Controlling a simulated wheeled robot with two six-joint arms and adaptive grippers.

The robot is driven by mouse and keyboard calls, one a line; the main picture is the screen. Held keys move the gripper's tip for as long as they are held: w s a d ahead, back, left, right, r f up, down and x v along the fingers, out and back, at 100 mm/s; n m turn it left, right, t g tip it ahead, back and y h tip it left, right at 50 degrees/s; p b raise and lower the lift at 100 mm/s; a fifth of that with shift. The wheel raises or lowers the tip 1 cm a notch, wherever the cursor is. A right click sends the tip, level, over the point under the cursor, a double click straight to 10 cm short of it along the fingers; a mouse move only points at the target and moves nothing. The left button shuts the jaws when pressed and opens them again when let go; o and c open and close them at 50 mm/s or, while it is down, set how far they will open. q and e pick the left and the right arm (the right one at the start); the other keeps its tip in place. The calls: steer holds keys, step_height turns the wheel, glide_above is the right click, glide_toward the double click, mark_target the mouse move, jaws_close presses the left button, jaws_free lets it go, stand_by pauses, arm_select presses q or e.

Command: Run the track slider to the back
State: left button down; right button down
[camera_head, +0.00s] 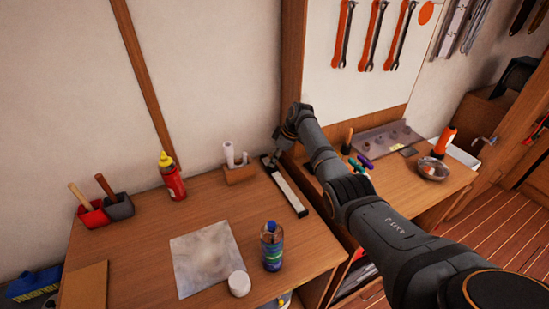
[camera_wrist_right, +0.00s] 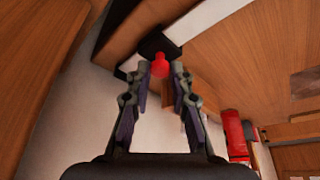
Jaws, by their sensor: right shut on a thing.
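The track (camera_head: 287,190) is a long white strip with dark ends, lying on the wooden bench and running from the back wall side towards the front. My right gripper (camera_head: 274,156) is at the back end of this track. In the right wrist view, my right gripper (camera_wrist_right: 162,76) is shut on a red knob (camera_wrist_right: 160,64), the grip of the slider. A black part (camera_wrist_right: 154,47) shows just beyond the knob. The gripper hides the slider in the head view. My left gripper is not in view.
A wooden holder (camera_head: 240,174) with white rolls stands left of the track. A red bottle (camera_head: 172,179) stands near the wall. A wooden post (camera_head: 292,50) rises behind my right gripper.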

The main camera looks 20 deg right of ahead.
steer(key=c, duration=1.2)
jaws_free()
steer(key=shift+f, duration=0.15)
steer(key=shift+r, duration=5.05)
